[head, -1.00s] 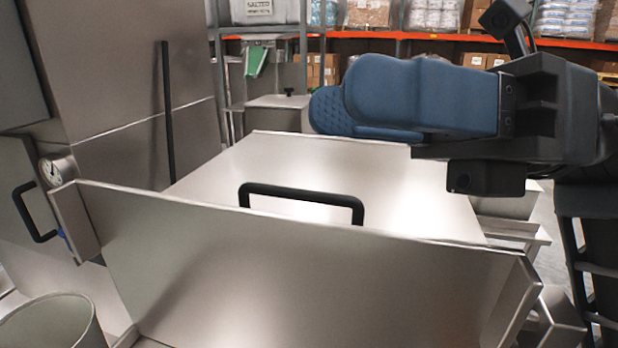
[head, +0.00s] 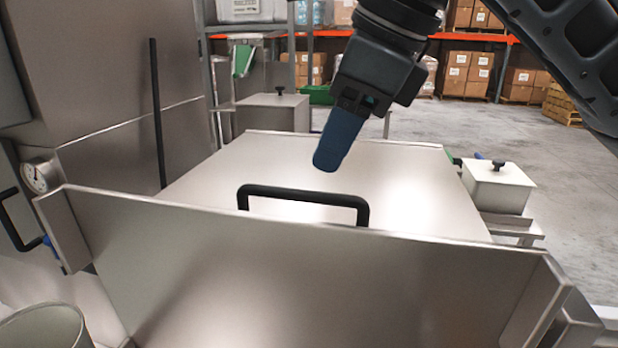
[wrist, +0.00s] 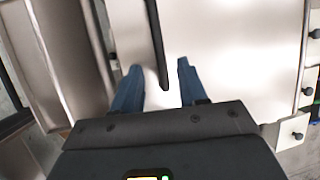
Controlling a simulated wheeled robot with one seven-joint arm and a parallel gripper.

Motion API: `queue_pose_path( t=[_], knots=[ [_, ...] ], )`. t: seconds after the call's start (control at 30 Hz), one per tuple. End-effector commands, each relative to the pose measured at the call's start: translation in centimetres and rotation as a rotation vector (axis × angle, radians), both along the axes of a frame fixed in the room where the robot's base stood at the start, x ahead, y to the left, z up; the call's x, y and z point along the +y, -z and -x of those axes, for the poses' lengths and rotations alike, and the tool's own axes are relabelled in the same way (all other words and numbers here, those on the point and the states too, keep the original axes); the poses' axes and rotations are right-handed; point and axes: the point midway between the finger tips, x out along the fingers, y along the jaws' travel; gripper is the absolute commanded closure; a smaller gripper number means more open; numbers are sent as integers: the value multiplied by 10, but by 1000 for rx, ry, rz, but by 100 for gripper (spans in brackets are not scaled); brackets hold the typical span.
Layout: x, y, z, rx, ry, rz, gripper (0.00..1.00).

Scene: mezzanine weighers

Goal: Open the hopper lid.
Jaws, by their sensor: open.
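The hopper lid (head: 235,180) is a broad flat steel panel, lying closed behind the upright steel front panel. A black bar handle (head: 303,195) stands near its front edge. My gripper (head: 325,165) points down above the lid, beyond and slightly right of the handle, apart from it. Its blue fingers overlap in the head view. In the wrist view my gripper (wrist: 158,82) is open, with two separated blue fingers and nothing gripped. A black bar (wrist: 157,45) shows between and beyond them over a bright panel; I cannot tell whether it is the lid handle.
A steel front panel (head: 300,285) rises before the lid. A tall cabinet with a long black bar (head: 157,115) and a dial gauge (head: 38,177) stands left. A knobbed steel box (head: 498,187) is at right. A round bin (head: 45,328) is front left. Floor is open at right.

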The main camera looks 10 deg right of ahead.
Motion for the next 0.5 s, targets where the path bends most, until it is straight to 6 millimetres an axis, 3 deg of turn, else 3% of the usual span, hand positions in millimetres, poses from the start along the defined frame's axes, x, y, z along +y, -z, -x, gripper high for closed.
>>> queue_pose_path(
  t=[0.3,0.5],
  knots=[
    [15,43,-14,5,-2,-5,58],
    [20,60,-19,5,-4,-4,58]
  ],
)
